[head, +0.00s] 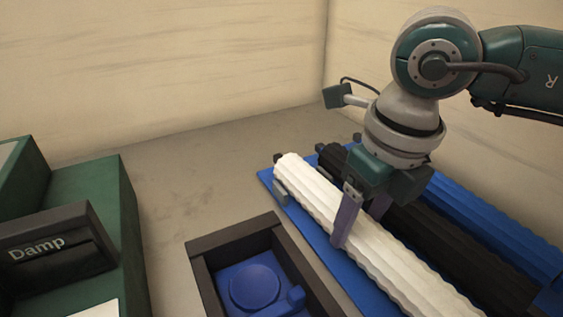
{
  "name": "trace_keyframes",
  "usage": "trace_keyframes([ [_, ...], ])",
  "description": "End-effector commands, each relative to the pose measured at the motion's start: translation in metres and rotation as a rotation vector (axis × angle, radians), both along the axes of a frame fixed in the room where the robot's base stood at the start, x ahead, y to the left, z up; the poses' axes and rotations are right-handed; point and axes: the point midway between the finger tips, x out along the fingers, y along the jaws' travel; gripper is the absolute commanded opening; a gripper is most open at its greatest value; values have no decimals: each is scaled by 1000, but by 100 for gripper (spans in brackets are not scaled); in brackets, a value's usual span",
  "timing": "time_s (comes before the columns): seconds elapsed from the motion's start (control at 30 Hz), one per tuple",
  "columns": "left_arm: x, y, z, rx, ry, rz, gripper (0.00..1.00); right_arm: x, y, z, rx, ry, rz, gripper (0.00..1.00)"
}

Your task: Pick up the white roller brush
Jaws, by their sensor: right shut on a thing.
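The white roller brush (310,192) is a long ribbed cylinder lying on a blue mat (323,245), running from the middle of the view to the lower right, where its near end is cut off. My right gripper (360,225) comes down from above with its purple fingers on either side of the white roller, shut on it. The far finger is partly hidden behind the roller. The roller looks to be at mat level; I cannot tell whether it is lifted. My left gripper is not in view.
A black roller (430,235) and a blue roller (490,220) lie parallel to the right. A dark open box (236,237) holding a blue round part (255,287) stands at lower middle. A green unit with a "Damp" label (60,250) is at left. Walls stand behind.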

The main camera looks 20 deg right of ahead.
Motion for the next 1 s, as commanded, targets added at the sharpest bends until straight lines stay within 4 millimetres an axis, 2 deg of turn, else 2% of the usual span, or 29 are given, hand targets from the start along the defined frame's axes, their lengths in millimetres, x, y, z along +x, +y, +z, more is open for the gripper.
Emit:
trace_keyframes([
  [0.03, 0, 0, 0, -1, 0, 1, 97, 0, 0, 0, 0, 0, 0, 38],
  [0.27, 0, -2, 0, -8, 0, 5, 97, 1, 0, 1, 0, -2, 0, 13],
  [0.53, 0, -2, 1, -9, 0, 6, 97, 1, 0, 3, 0, -3, 0, 13],
  [0.67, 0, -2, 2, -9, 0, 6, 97, 1, 0, 12, 3, -4, -1, 13],
  [0.87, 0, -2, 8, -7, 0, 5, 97, 2, 0, 48, 1, -9, 1, 13],
  [1.0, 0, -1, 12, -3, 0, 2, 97, 3, 0, 90, 1, -12, 1, 13],
])
